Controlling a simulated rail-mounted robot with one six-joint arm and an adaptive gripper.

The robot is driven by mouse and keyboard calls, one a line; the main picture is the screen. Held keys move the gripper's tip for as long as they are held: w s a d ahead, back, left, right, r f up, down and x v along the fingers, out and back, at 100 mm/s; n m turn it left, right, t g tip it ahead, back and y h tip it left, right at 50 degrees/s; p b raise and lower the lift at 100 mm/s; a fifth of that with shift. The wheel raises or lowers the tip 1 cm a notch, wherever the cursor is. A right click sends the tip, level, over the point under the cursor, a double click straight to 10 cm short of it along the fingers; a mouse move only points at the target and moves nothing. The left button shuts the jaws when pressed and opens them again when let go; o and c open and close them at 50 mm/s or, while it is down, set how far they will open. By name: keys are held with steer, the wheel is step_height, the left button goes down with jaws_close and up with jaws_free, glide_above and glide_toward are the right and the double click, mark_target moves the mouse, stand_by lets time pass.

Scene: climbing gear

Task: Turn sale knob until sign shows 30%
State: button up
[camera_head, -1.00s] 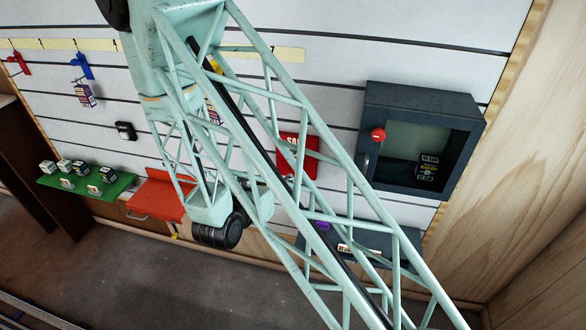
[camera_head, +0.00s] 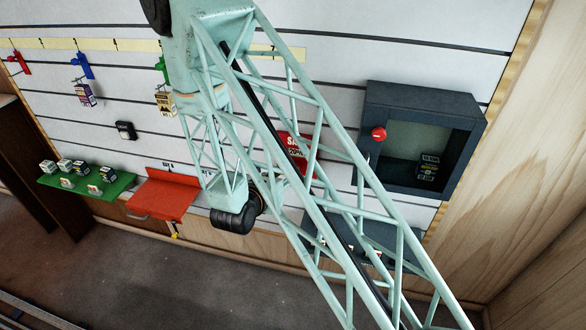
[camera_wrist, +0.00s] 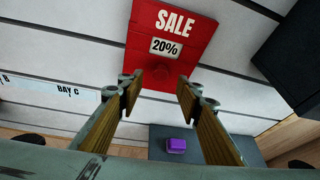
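The red sale sign (camera_wrist: 140,50) hangs on the slatted wall and shows 20% in its small window (camera_wrist: 165,47). Its red knob (camera_wrist: 158,79) sits below the window in the wrist view. My gripper (camera_wrist: 160,90) is open, with one finger on each side of the knob in that view. I cannot tell whether the fingers touch it or how deep they reach. In the head view the sign (camera_head: 284,142) is partly hidden behind my arm's lattice, and the knob and fingers cannot be made out.
A dark cabinet (camera_head: 376,100) with a red button (camera_head: 379,134) is right of the sign. A dark box or shelf (camera_wrist: 225,148) with a purple block (camera_wrist: 177,145) is below. A red shelf (camera_head: 165,196) and green shelf (camera_head: 115,188) are at left.

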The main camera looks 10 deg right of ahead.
steer(key=x, duration=0.7)
steer(key=shift+w+d+f, duration=0.1)
steer(key=shift+w, duration=0.05)
stand_by(0.3)
steer(key=c, duration=0.8)
steer(key=shift+c, duration=0.2)
